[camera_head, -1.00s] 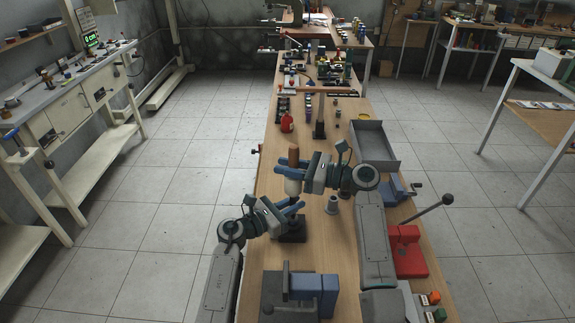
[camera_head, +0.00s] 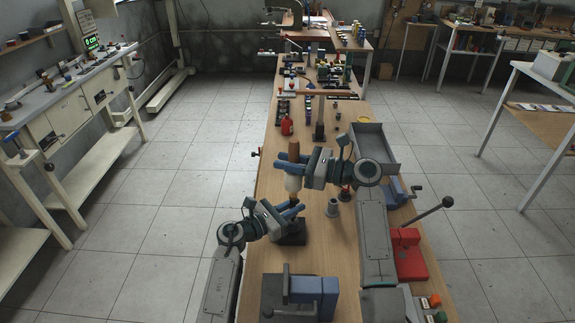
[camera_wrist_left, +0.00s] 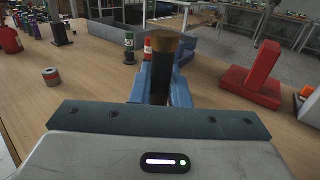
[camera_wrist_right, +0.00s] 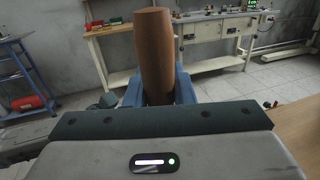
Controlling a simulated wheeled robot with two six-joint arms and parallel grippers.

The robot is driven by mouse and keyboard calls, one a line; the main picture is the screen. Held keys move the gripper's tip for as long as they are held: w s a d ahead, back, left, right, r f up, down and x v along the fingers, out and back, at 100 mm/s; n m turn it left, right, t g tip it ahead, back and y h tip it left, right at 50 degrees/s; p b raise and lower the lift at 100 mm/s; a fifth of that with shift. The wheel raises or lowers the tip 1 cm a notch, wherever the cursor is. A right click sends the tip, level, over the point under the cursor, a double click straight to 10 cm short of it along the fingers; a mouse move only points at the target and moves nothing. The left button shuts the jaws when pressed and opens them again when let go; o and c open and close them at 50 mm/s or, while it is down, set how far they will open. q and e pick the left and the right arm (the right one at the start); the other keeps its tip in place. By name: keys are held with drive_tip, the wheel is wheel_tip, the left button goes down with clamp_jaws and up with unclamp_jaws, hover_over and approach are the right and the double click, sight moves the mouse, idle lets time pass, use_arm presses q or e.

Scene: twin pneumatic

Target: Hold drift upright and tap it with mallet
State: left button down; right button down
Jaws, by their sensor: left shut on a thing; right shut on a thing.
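My left gripper (camera_head: 293,211) is shut on the drift (camera_wrist_left: 160,82), a dark upright rod with a brown top in the left wrist view. Below it in the head view is a dark block (camera_head: 291,239); I cannot tell whether the drift touches it. My right gripper (camera_head: 298,167) is shut on the mallet, whose brown handle (camera_head: 294,148) stands upright, with a pale head (camera_head: 292,184) just below the fingers. The handle (camera_wrist_right: 154,55) fills the middle of the right wrist view. The mallet head is above the left gripper; any gap to the drift is hard to judge.
A grey-and-blue vise (camera_head: 300,295) is at the front, with a red lever press (camera_head: 409,262) to the right. A grey tray (camera_head: 372,135) and a small grey cylinder (camera_head: 332,207) are on the bench. A red bottle (camera_head: 286,125) stands farther back.

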idle(0.4)
drive_tip(key=shift+f, duration=0.85)
drive_tip(key=shift+f, duration=0.6)
drive_tip(key=shift+r, duration=0.1)
drive_tip(key=shift+r, duration=1.45)
drive_tip(key=shift+r, duration=2)
use_arm(q)
drive_tip(key=c, duration=1.3)
unclamp_jaws()
